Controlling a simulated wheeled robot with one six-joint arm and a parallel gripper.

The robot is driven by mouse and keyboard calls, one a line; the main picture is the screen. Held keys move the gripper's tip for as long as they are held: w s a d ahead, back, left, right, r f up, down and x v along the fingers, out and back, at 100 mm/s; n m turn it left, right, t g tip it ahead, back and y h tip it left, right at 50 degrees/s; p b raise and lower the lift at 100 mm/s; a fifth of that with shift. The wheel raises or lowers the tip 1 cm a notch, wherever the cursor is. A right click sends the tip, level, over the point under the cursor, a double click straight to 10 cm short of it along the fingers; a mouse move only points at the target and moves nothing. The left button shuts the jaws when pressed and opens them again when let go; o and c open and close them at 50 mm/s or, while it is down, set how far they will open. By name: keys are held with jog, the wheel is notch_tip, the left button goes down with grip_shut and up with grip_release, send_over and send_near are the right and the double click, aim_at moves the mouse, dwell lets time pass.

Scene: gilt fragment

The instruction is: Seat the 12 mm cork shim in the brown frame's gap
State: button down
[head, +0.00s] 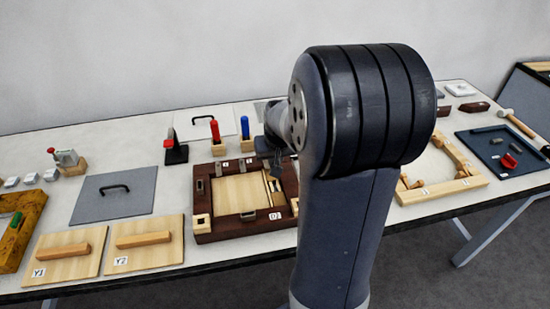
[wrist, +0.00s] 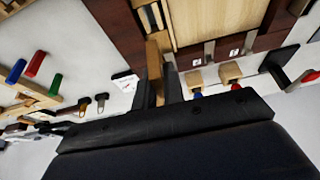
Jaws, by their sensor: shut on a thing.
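The brown frame (head: 205,238) lies on the table in the head view, around a pale wooden panel (head: 240,195). It also shows in the wrist view (wrist: 112,18). A narrow gap at the panel's right side in the head view holds thin pale strips (head: 274,184). My gripper (wrist: 160,88) is shut on the tan cork shim (wrist: 154,58) in the wrist view. The shim's free end points toward the strips (wrist: 151,17) and overlaps the frame's edge in the picture. I cannot tell its height above the frame. My arm partly hides the frame's right side in the head view.
Red (head: 215,131) and blue (head: 245,127) handled tools stand behind the frame. A grey panel with a handle (head: 115,192) and lid Y2 (head: 145,242) lie left. A pale frame (head: 440,187) and a dark blue tray (head: 500,153) lie right, beyond my arm.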

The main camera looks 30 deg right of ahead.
jog(key=shift+f, duration=0.1)
jog(key=shift+f+b, duration=2.5)
jog(key=shift+f, duration=0.35)
jog(key=shift+f+b, duration=1.15)
jog(key=shift+r+p, duration=0.7)
jog(key=shift+r, duration=0.25)
jog(key=shift+f+b, duration=1.05)
jog(key=shift+f, duration=0.05)
dwell(1.4)
